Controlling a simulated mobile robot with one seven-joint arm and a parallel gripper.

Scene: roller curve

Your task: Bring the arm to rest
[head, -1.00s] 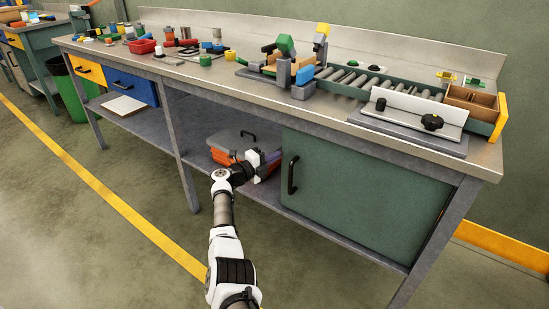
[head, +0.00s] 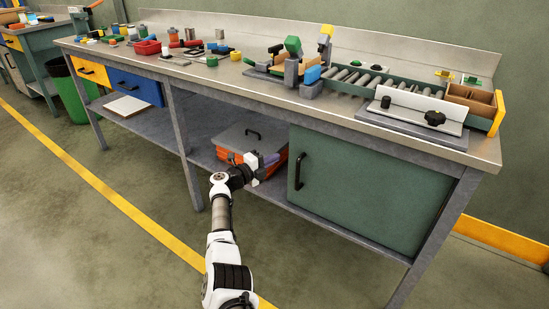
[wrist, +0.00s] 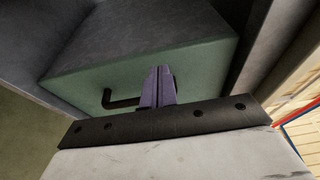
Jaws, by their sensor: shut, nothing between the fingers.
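My gripper (head: 270,161) is at the end of my extended arm, in front of the bench's open lower bay. Its purple fingers show in the wrist view (wrist: 158,87), closed together with nothing between them. In the wrist view the fingers point toward the green cabinet and overlap its front near the black handle (wrist: 121,99). I cannot tell from that view how far apart they are. In the head view my gripper is left of the cabinet door (head: 365,190) and in front of the orange and grey toolbox (head: 240,143).
The steel workbench (head: 225,72) carries a roller conveyor (head: 375,84), a white-plated fixture (head: 420,105), a red tray (head: 147,47) and several small coloured parts. A lower shelf (head: 195,135) runs under it. The floor (head: 90,225) in front is clear, with a yellow line.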

